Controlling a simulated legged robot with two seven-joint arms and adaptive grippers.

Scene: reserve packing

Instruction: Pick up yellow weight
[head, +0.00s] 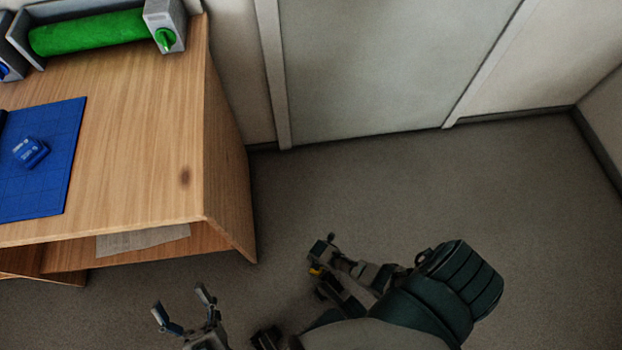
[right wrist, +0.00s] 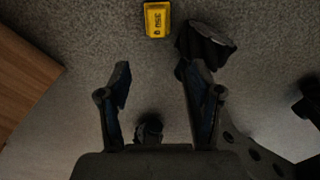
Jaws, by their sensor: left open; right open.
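A small yellow weight (right wrist: 157,19) with dark print lies on the grey floor at the top of the right wrist view. My right gripper (right wrist: 152,70) is open and empty, its fingers spread below the weight in that view and apart from it. In the head view a small yellow patch (head: 316,271) shows at the right gripper, mostly covered; it looks like the weight. My left gripper (head: 184,298) is open and empty at the bottom of the head view, fingers pointing up.
A wooden desk (head: 150,130) fills the left, with a blue mat (head: 62,185), a small blue block (head: 30,152) and a green roll (head: 88,33) on it. A paper (head: 142,239) lies beneath its top. Open floor (head: 400,180) reaches to the wall.

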